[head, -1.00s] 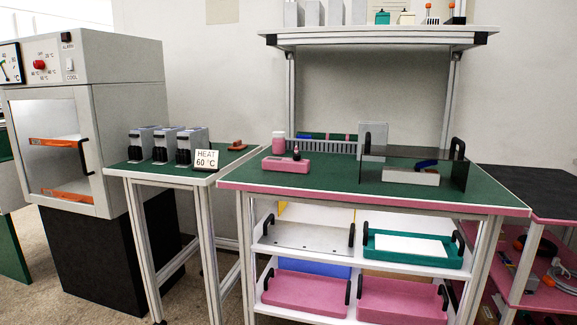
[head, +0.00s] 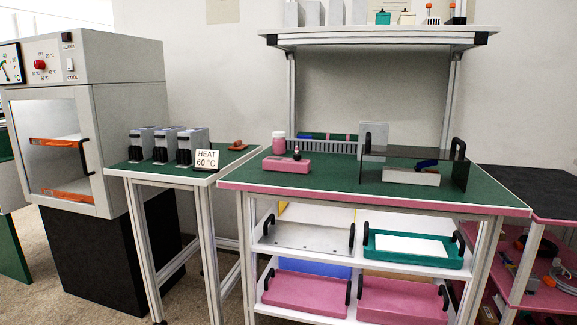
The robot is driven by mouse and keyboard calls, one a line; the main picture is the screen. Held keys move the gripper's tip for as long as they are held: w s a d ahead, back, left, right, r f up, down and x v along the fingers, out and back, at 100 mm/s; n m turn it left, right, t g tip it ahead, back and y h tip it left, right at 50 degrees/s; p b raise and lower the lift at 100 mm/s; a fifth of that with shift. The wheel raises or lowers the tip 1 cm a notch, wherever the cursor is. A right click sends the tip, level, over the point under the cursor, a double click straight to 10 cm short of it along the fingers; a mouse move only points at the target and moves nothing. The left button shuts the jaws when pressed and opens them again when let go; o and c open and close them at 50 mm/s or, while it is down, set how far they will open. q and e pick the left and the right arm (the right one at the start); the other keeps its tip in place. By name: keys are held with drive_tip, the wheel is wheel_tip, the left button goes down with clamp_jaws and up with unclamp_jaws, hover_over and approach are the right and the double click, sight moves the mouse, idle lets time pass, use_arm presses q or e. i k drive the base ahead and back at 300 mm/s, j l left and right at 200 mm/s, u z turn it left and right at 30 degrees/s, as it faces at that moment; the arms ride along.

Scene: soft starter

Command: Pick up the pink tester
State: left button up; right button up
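A low pink block-like device (head: 287,165), which looks like the pink tester, lies on the green top of the workbench (head: 335,178), left of its middle. A small dark knob-like part (head: 297,153) stands up at its right end. A pink jar with a white lid (head: 279,143) stands just behind it. Neither of my grippers is in view.
A dark transparent screen (head: 455,172) with black handles stands on the bench's right, around a pale box. A side table (head: 150,178) at left holds several grey modules and a "HEAT 60 °C" sign (head: 206,160). An oven (head: 60,130) stands far left. The bench's front middle is clear.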

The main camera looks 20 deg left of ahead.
sight(287, 165)
drive_tip(key=i+j, duration=0.55)
drive_tip(key=i+j+u, duration=0.15)
drive_tip(key=i+j, duration=0.85)
drive_tip(key=i, duration=0.25)
